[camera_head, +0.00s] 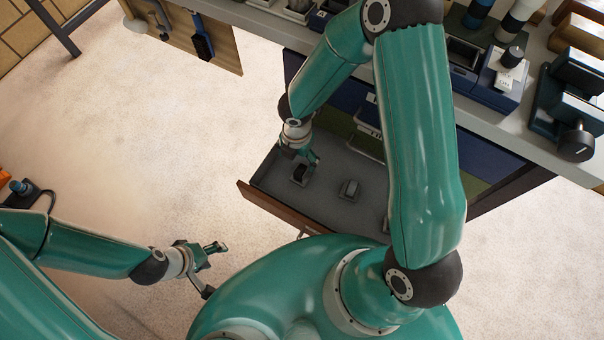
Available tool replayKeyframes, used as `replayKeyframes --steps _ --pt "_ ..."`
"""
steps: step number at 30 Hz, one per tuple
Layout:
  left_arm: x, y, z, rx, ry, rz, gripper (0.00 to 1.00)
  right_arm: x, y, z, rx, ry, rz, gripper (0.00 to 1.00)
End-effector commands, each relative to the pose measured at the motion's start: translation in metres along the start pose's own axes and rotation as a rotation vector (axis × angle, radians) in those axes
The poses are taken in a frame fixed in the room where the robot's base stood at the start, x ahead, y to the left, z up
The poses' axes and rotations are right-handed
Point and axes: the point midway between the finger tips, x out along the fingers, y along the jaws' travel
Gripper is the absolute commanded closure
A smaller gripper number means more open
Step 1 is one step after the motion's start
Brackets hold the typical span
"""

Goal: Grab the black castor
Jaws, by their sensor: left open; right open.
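A small dark, black-looking castor (299,174) lies on the floor of an open drawer (267,178), near its left end. My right gripper (307,163) is open, right above and beside this castor, and partly covers it. I cannot tell whether the fingers touch it. A greyer castor-like piece (349,189) lies further right in the drawer. My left gripper (214,270) is open and empty, outside the drawer at the lower left, over the floor.
A long workbench (520,122) with tools and boxes runs above the drawer. My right arm hides part of the drawer, including another small object at its right. The drawer's wooden front (275,212) is a raised edge. The pale floor (140,150) at left is clear.

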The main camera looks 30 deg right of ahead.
Motion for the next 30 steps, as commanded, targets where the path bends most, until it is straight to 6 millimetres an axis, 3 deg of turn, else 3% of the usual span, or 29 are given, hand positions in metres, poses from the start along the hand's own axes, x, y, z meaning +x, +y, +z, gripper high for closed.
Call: replayKeyframes --steps 1,6,14,24,30 --pt "0.009 -0.003 0.0 0.0 0.0 0.0 0.43 0.017 -0.001 0.0 0.001 0.002 -0.002 0.17" --pt "0.018 -0.006 0.0 0.0 0.0 0.0 0.43 0.042 -0.001 -0.001 0.002 0.002 -0.001 0.17" --pt "0.023 -0.008 0.0 0.0 0.0 0.0 0.43 0.057 -0.002 0.0 0.003 0.002 0.0 0.17" --pt "0.04 -0.015 0.0 0.0 0.0 0.0 0.43 0.1 -0.007 0.003 0.003 0.002 0.0 0.17" --pt "0.04 -0.014 0.0 0.0 0.0 0.0 0.43 0.101 -0.007 0.003 0.005 0.002 0.001 0.17"
